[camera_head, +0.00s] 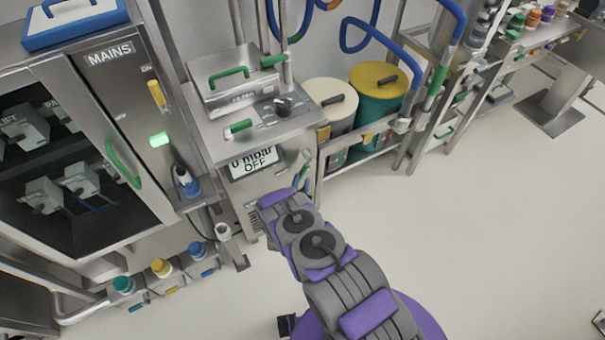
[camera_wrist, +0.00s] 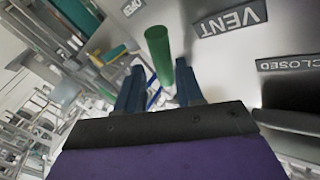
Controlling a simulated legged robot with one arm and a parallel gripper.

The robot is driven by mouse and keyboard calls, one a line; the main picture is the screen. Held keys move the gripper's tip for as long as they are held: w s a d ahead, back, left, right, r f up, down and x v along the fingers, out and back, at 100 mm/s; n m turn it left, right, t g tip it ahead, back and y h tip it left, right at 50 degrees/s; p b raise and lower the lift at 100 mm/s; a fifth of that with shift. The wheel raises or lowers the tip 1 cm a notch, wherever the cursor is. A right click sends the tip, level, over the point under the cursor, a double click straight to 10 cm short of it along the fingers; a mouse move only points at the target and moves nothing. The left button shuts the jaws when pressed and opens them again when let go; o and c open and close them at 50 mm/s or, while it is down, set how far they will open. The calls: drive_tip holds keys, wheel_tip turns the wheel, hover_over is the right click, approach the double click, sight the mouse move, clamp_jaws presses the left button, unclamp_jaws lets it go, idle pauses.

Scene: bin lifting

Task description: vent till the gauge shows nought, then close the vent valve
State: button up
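The gauge display (camera_head: 255,162) on the front of the steel unit reads "0 mbar OFF" in the head view. In the wrist view, the green vent valve handle (camera_wrist: 158,52) stands out beside an upside-down VENT label (camera_wrist: 230,19). A CLOSED label (camera_wrist: 289,65) is to the right and what looks like an OPEN label (camera_wrist: 133,8) is at the top left. My gripper (camera_wrist: 160,72) has its two dark blue fingers apart, with the green handle between them in the picture. I cannot tell whether either finger touches it.
A MAINS cabinet (camera_head: 108,52) with a lit green switch stands at left. A white-lidded bin (camera_head: 333,100) and a yellow-lidded green bin (camera_head: 378,88) stand right of the unit. Small coloured-cap fittings (camera_head: 162,268) sit low at left. The floor (camera_head: 470,220) at right is clear.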

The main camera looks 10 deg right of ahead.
sight(302, 176)
drive_tip(key=shift+b+x, duration=0.4)
drive_tip(key=shift+x, duration=1.85)
drive_tip(key=shift+a, duration=0.1)
clamp_jaws()
